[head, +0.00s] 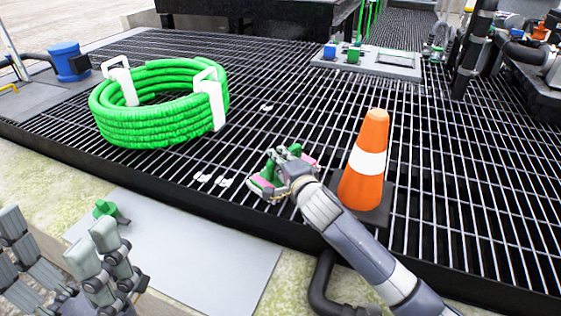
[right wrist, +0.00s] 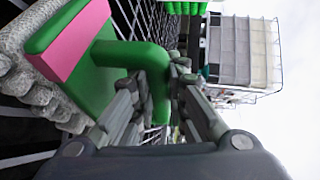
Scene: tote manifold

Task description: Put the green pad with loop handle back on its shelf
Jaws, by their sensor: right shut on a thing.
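The green pad with loop handle (head: 262,183) is green with a pink layer. My right gripper (head: 285,163) holds it over the black grating, left of the orange cone. In the right wrist view, the right gripper's fingers (right wrist: 165,95) close around the green loop handle (right wrist: 135,55), and the pink layer (right wrist: 75,40) shows on the pad at upper left. In the head view, my fingers partly cover the pad. My left gripper (head: 60,262) is at the lower left, its fingers spread apart and empty. I cannot make out a shelf for the pad.
An orange and white cone (head: 367,160) stands on the grating (head: 440,190) close to my right arm. A coiled green hose (head: 150,115) lies at left. A small green piece (head: 108,211) is on the grey plate (head: 200,250). A plate with blue and green blocks (head: 385,62) lies farther back.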

